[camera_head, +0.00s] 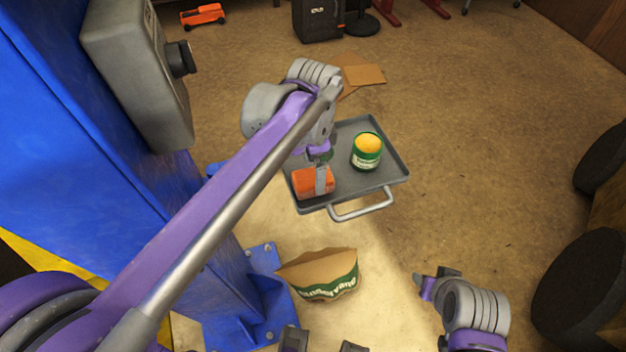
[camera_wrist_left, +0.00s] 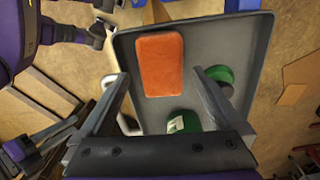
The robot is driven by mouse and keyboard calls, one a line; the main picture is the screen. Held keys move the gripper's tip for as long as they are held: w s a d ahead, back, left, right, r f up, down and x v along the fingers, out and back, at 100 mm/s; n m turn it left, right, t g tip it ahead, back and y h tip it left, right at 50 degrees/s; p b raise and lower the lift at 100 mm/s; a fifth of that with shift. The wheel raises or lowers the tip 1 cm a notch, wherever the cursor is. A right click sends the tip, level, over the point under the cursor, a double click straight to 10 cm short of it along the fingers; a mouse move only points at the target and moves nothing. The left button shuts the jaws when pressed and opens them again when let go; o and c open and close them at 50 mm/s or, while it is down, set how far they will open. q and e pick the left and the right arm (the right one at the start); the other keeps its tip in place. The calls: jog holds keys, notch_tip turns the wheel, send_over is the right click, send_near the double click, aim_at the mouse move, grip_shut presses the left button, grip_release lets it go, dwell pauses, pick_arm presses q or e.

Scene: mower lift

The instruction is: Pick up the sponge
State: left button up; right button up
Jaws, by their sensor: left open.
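The sponge (camera_head: 313,182) is an orange block lying flat on a grey tray (camera_head: 389,159), near its left front corner. In the left wrist view the sponge (camera_wrist_left: 160,65) shows whole, just beyond and between the two fingers. My left gripper (camera_head: 323,178) is over the sponge and covers part of it in the head view. In the left wrist view the left gripper (camera_wrist_left: 158,92) is open, with nothing between its fingers. Contact with the sponge cannot be told. My right gripper (camera_head: 427,286) is at the lower right, away from the tray; its jaws are unclear.
A green can (camera_head: 366,158) with a yellow top stands on the tray, right of the sponge. The tray has a raised rim and a front handle (camera_head: 362,206). A brown-and-green bag (camera_head: 325,278) lies in front. A blue lift post (camera_head: 100,130) stands left.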

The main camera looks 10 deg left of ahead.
aim_at(313, 176)
pick_arm(q)
notch_tip(313, 176, down, 4)
jog(key=shift+a+r, duration=0.1)
jog(key=c, duration=1.3)
jog(key=shift+r, duration=0.15)
notch_tip(313, 176, up, 10)
jog(key=shift+f+p, duration=0.1)
jog(key=shift+p, duration=0.2)
